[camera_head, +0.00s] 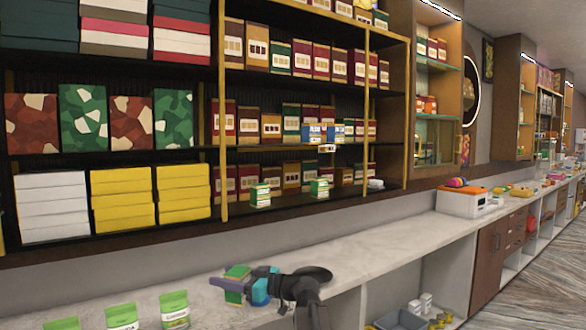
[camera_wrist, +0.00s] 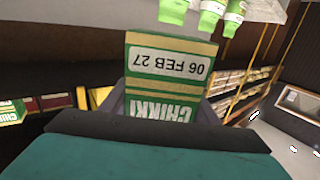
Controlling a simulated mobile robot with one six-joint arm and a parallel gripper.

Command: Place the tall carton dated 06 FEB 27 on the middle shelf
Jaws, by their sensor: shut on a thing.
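The tall green carton (camera_head: 237,271) is held in my gripper (camera_head: 238,285) above the pale counter, low in the head view. In the wrist view the carton (camera_wrist: 167,88) is green with tan bands; its white label reads 06 FEB 27 and CHIKKI shows below, both upside down. My gripper's grey fingers (camera_wrist: 160,108) are shut on its two sides. The middle shelf (camera_head: 290,145) behind carries a row of red, orange, green and blue boxes. Two similar green-and-white cartons (camera_head: 260,195) (camera_head: 319,188) stand at the front of the lower shelf.
Gold uprights (camera_head: 223,120) divide the shelving. Patterned boxes (camera_head: 83,117) and stacked white (camera_head: 53,206) and yellow boxes (camera_head: 123,199) fill the left bays. Green pouches (camera_head: 174,309) stand on the counter (camera_head: 370,240) at left.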

